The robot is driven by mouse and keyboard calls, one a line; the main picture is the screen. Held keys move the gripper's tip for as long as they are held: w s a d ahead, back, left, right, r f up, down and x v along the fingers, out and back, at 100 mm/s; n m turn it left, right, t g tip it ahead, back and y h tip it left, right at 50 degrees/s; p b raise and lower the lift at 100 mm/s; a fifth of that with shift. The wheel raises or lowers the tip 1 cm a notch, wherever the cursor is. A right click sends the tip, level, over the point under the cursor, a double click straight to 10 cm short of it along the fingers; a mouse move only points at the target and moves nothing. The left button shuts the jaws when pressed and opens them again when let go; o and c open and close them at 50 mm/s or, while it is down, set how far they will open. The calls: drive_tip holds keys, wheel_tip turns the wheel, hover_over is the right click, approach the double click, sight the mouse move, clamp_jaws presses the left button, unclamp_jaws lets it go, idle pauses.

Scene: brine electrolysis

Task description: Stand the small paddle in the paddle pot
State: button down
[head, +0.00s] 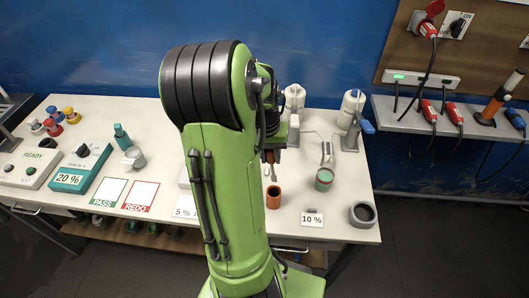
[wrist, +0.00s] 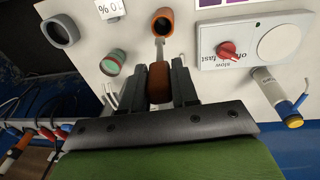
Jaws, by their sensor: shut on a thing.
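My gripper (wrist: 158,88) is shut on the brown handle of the small paddle (wrist: 158,79), which shows between the two dark fingers in the wrist view. A pale narrow part of the paddle runs from the handle toward the orange-brown pot, which I take as the paddle pot (wrist: 161,20). In the head view the paddle's pale lower end (head: 267,171) hangs just behind the pot (head: 273,199). I cannot tell whether the tip is over the pot's mouth. My arm hides most of the gripper in the head view.
A jar with teal contents (head: 324,180), a grey round pot (head: 362,214) and a "10 %" card (head: 312,219) stand right of the pot. White bottles (head: 350,110) stand behind. A stirrer with a red knob (wrist: 228,50) is close by in the wrist view.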

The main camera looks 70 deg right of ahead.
sight(266, 151)
wheel_tip(266, 151, down, 12)
drive_tip(key=b, duration=1)
drive_tip(key=shift+s+d+r, duration=0.1)
drive_tip(key=c, duration=0.8)
unclamp_jaws()
drive_tip(key=r+p, duration=0.1)
drive_tip(key=r, duration=0.4)
drive_tip(key=w+a+r+p, duration=0.1)
drive_tip(key=r, duration=0.4)
drive_tip(key=r+p, duration=0.1)
drive_tip(key=r, duration=0.4)
drive_tip(key=shift+w+a+r+p, duration=0.15)
drive_tip(key=shift+r+p, duration=0.2)
drive_tip(key=shift+r, duration=0.05)
